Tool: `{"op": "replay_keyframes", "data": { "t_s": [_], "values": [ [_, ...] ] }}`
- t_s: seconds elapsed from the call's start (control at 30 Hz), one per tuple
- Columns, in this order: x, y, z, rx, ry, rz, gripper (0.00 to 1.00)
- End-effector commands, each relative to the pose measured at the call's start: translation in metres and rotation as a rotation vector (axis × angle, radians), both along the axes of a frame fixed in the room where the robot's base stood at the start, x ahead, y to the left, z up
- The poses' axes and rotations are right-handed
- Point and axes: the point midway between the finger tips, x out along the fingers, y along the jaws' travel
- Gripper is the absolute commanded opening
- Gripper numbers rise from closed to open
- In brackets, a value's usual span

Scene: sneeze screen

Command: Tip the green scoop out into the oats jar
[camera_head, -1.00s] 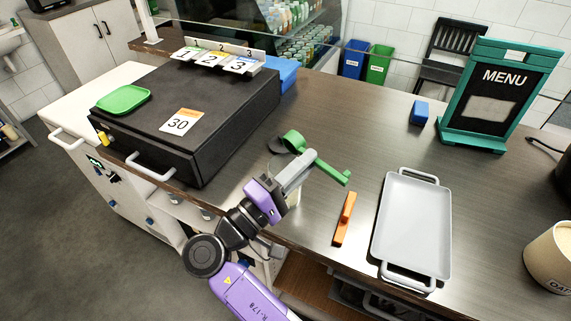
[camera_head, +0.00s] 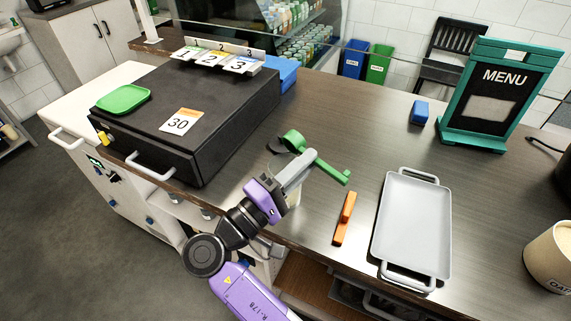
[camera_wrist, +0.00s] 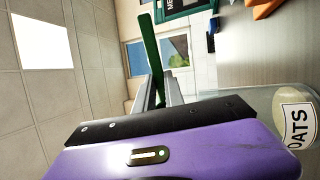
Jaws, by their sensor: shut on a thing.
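My gripper (camera_head: 306,160) is shut on the green scoop (camera_head: 331,171), above the counter's front edge. The scoop's round cup end lies to the upper left of the fingers and its handle reaches to the right. In the wrist view the green bar of the scoop (camera_wrist: 151,55) stands between the two fingers (camera_wrist: 164,92). A clear jar with an OATS label (camera_wrist: 296,126) shows at the right of the wrist view, below my gripper. In the head view my gripper mostly hides what stands under it. The scoop's contents cannot be seen.
A beige tub with a partly cut-off OAT label (camera_head: 551,258) stands at the right edge. A grey tray (camera_head: 414,225) and an orange object (camera_head: 344,218) lie on the counter. A black cash drawer (camera_head: 200,110) is on the left, a menu board (camera_head: 496,95) at the back right.

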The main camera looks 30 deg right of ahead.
Motion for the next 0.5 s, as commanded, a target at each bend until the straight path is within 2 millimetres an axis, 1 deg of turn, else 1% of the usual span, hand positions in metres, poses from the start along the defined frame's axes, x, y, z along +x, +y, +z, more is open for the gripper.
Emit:
{"op": "replay_keyframes", "data": {
  "t_s": [0.17, 0.3, 0.5],
  "values": [
    [0.0, 0.0, 0.005, 0.022, 0.005, -0.001, 0.0],
    [0.001, -0.002, 0.015, 0.098, 0.024, 0.001, 0.0],
    [0.001, -0.004, 0.021, 0.208, 0.055, 0.0, 0.0]
  ]
}}
